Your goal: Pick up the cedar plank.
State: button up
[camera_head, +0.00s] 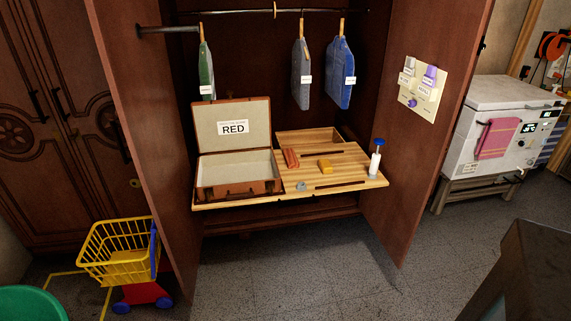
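A small reddish-brown block (291,158), which may be the cedar plank, rests on the slatted wooden shelf (345,178) inside the open wardrobe. It is just right of an open suitcase (238,188) whose lid carries a label reading "RED". A yellow-orange block (325,166) lies to its right on the same shelf. No label on either block can be read. My gripper is not in view.
A white bottle with a blue top (375,158) stands at the shelf's right end. A wooden box (308,138) sits behind the blocks. Clothes (340,75) hang above. The wardrobe's open doors flank the shelf. A yellow toy cart (118,255) stands at left; the middle floor is clear.

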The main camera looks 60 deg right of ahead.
aim_at(291, 159)
jog(key=z, duration=0.2)
jog(key=k, duration=1.15)
jog(key=z, duration=0.3)
jog(key=i, duration=0.8)
